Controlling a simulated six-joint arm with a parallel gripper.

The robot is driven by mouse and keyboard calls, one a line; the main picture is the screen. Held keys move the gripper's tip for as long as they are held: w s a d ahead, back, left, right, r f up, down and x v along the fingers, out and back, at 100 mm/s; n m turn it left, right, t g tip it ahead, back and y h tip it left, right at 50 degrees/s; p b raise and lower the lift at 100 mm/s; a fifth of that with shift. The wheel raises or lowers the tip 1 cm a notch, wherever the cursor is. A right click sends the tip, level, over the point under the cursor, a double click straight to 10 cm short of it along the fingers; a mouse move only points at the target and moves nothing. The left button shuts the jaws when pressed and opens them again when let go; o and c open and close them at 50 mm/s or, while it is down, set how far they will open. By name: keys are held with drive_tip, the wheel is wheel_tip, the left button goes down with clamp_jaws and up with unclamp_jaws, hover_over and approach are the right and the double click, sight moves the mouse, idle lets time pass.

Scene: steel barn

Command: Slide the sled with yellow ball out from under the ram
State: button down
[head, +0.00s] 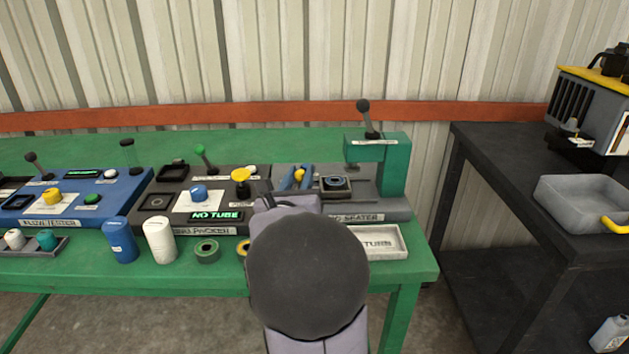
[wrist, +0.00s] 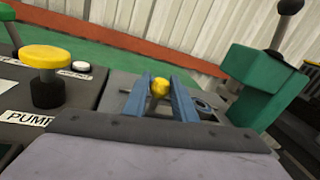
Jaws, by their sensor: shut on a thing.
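My gripper (head: 299,177) is shut on the yellow ball (wrist: 160,87), the knob of the sled. Its two blue fingers stand on either side of the ball, which shows only as a small yellow patch in the head view. The sled (head: 335,187) is a dark piece with a round seat, just right of the fingers. It lies on the grey base of the seater (head: 396,209). The green ram frame (head: 377,148), with a black-knobbed lever on top, stands to the right. The sled's seat appears left of the ram head; I cannot tell if any part is under it.
The packer (head: 200,208) with its yellow pump knob (head: 240,175) stands close left of my gripper. Blue and white cylinders (head: 160,240) and a green ring (head: 207,250) sit in front. A pale labelled tray (head: 400,255) lies at the front right. A dark side table stands farther right.

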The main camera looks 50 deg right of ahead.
drive_tip(key=shift+w+a+b, duration=0.4)
drive_tip(key=shift+w+a, duration=0.8)
drive_tip(key=c, duration=1.5)
unclamp_jaws()
drive_tip(key=shift+s+r, duration=0.1)
drive_tip(key=shift+o, duration=0.2)
drive_tip(key=shift+b+v, duration=0.35)
drive_tip(key=shift+v, duration=3.3)
